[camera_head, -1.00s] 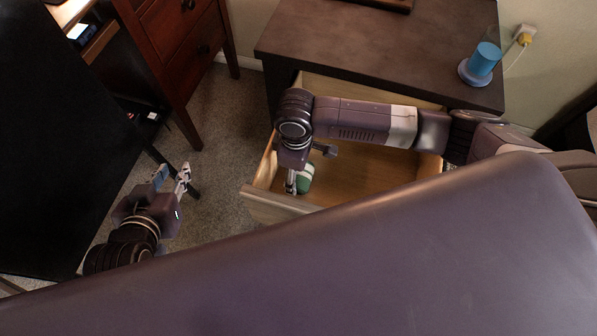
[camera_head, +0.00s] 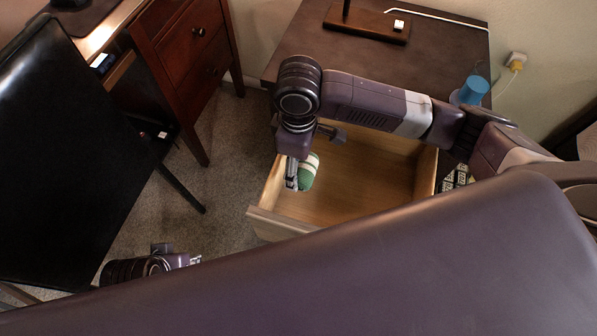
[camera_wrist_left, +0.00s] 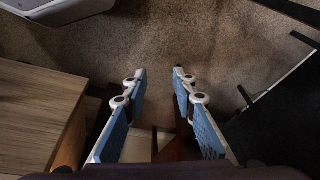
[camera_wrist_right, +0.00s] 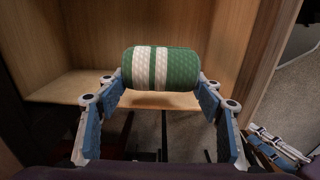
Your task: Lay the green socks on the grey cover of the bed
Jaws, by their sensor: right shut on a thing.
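The green socks are a rolled bundle with white stripes. In the head view the green socks (camera_head: 308,172) hang at my right gripper (camera_head: 293,182), over the left end of the open drawer. In the right wrist view the green socks (camera_wrist_right: 160,68) sit between the fingertips of my right gripper (camera_wrist_right: 160,92), which is shut on them. My left gripper (camera_head: 194,261) is low at the left in the head view, mostly hidden by my body. In the left wrist view my left gripper (camera_wrist_left: 160,75) is open and empty above the carpet. The bed and its grey cover are not in view.
The open wooden drawer (camera_head: 365,185) extends from a dark nightstand (camera_head: 440,60). A blue cup-like object (camera_head: 473,90) and a wooden stand (camera_head: 367,25) are on top. A black chair (camera_head: 75,150) and brown desk (camera_head: 185,45) stand left. Carpet (camera_head: 235,150) lies between.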

